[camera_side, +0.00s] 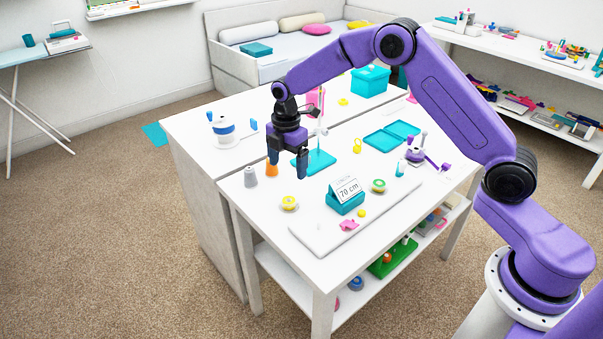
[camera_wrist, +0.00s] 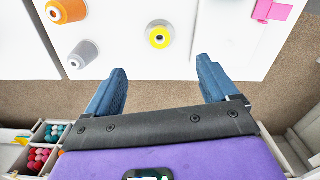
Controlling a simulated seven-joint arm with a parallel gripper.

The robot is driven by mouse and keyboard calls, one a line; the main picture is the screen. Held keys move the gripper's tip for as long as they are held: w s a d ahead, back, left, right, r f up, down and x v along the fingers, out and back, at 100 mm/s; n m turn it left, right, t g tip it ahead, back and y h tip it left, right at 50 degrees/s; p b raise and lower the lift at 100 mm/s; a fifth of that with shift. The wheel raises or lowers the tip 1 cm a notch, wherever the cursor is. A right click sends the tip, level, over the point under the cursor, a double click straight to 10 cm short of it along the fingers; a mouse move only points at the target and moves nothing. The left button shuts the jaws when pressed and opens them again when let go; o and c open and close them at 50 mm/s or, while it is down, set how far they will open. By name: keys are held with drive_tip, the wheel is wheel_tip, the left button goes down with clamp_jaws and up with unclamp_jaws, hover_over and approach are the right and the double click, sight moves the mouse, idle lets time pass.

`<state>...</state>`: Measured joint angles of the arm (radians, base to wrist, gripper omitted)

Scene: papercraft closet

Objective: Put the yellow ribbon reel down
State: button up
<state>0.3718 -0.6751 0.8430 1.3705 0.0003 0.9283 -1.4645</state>
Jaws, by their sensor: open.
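The yellow ribbon reel (camera_side: 289,203) sits upright on the white table (camera_side: 228,185), near its front-left corner. My gripper (camera_side: 288,168) is open and empty, pointing down above the table. In the wrist view its two fingers (camera_wrist: 161,68) are spread wide, and the reel lies beyond the tips, between their lines and apart from both.
A grey cone spool (camera_side: 250,177) and an orange one (camera_side: 271,170) stand close to my gripper. A teal stand with a "70 cm" card (camera_side: 346,190) and a green-topped reel (camera_side: 378,186) are to the right. A pink piece (camera_side: 349,225) lies on the white board (camera_side: 312,232).

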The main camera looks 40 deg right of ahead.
drive_tip(key=s+a+r+m, duration=0.2)
drive_tip(key=s+r, duration=0.3)
drive_tip(key=s, duration=0.5)
drive_tip(key=s+a+r+m, duration=0.1)
drive_tip(key=s+a+r, duration=0.3)
drive_tip(key=s, duration=0.5)
drive_tip(key=s+d+r+m, duration=0.1)
drive_tip(key=s+d, duration=0.4)
drive_tip(key=s, duration=0.6)
drive_tip(key=s+d+r+m, duration=0.1)
drive_tip(key=s+d+m, duration=0.2)
drive_tip(key=s, duration=0.7)
drive_tip(key=shift+s+d+r+m, duration=0.25)
drive_tip(key=shift+s+d+m, duration=0.1)
drive_tip(key=shift+d, duration=0.55)
